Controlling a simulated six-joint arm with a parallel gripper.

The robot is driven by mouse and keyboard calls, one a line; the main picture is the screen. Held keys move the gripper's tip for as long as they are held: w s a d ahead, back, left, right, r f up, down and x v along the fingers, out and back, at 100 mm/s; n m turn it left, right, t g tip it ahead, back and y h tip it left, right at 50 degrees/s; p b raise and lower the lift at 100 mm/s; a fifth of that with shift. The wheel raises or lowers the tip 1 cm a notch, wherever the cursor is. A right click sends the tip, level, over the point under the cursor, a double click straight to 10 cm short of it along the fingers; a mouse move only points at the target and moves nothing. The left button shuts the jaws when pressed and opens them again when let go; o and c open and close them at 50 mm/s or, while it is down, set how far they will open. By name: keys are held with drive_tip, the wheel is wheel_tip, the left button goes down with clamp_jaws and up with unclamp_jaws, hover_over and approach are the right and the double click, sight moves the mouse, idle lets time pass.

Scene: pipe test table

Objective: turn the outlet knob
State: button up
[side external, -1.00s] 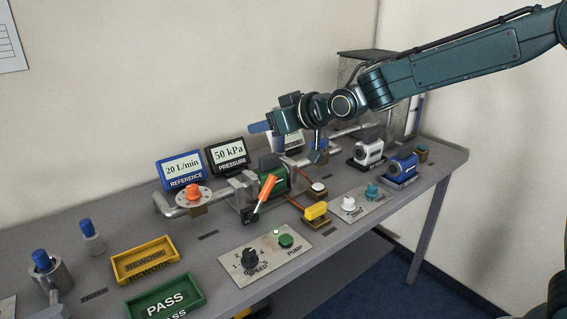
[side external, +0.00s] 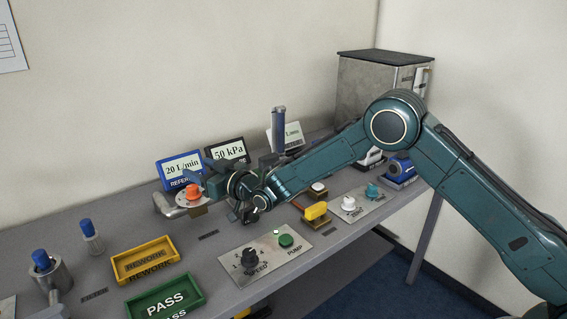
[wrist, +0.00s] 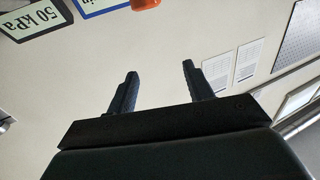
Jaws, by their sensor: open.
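The orange knob (side external: 193,192), which looks like the outlet knob, sits on a round pale flange at the left end of the grey pipe (side external: 163,206). In the wrist view an orange piece (wrist: 145,3) shows cut off at the top edge, beyond the fingers. My gripper (side external: 197,175) is just behind and above the knob in the side view, partly overlapping it. Whether it touches the knob cannot be told. In the wrist view my gripper (wrist: 160,70) has its two dark fingers apart with nothing between them.
The blue reference display (side external: 182,170) and black pressure display (side external: 228,151) stand close behind my gripper. The speed and pump panel (side external: 265,254) lies in front. A yellow rework tray (side external: 146,264) and green pass tray (side external: 165,299) are front left. Table left of the pipe is mostly clear.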

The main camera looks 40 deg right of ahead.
sight(197, 189)
drive_tip(key=shift+f, duration=0.25)
wheel_tip(197, 189, down, 7)
drive_tip(key=shift+r, duration=0.2)
drive_tip(key=shift+x, duration=2.5)
drive_tip(key=c, duration=1)
